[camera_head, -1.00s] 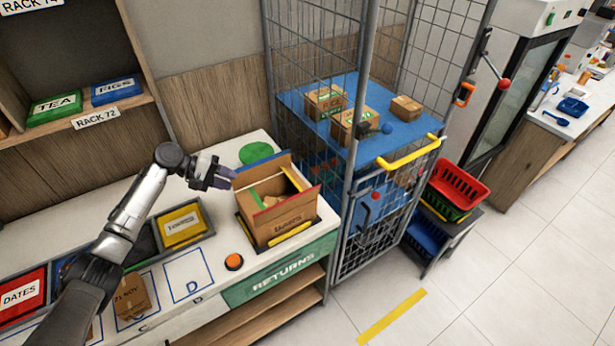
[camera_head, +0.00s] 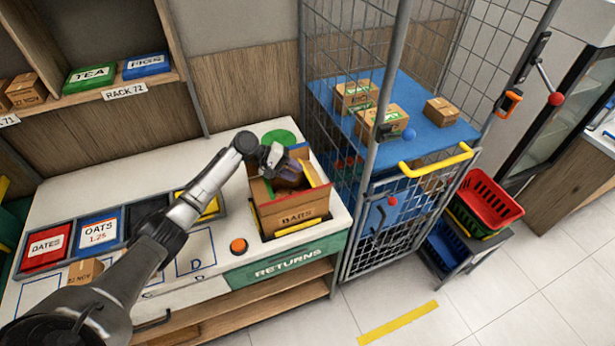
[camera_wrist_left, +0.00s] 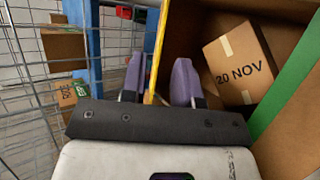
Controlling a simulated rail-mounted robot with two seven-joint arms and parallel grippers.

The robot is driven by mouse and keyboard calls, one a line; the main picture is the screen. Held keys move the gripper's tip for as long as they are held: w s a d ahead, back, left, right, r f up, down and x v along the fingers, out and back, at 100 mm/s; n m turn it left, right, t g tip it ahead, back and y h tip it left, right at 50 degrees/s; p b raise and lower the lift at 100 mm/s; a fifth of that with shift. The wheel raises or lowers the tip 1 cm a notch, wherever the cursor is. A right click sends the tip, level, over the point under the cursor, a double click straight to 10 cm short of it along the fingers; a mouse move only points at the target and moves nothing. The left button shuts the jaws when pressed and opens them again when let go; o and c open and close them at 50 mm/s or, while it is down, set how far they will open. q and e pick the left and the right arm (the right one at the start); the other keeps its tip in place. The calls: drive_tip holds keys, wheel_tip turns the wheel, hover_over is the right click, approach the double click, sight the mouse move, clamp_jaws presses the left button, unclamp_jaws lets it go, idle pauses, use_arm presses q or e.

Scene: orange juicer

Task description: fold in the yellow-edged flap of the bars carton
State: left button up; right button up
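The bars carton (camera_head: 292,215) stands open-topped at the right end of the counter, its flaps standing up or out. My left gripper (camera_head: 282,166) is over the carton's opening and hides part of it. In the left wrist view, its two purple fingers (camera_wrist_left: 158,82) are apart. The yellow-edged flap (camera_wrist_left: 156,45) shows edge-on in the gap between them, nearer the left finger; I cannot tell whether it touches. A small box marked 20 NOV (camera_wrist_left: 239,65) lies inside the carton, and a green-edged flap (camera_wrist_left: 286,95) shows at the right. My right gripper is out of view.
A wire cage (camera_head: 375,130) with a blue shelf (camera_head: 437,133) stands just right of the carton. An orange button (camera_head: 238,246) is on the counter to its left. Trays for dates (camera_head: 17,258) and oats (camera_head: 122,222) lie farther left.

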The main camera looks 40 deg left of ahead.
sight(313, 176)
use_arm(q)
drive_tip(key=shift+x, duration=2.6)
clamp_jaws()
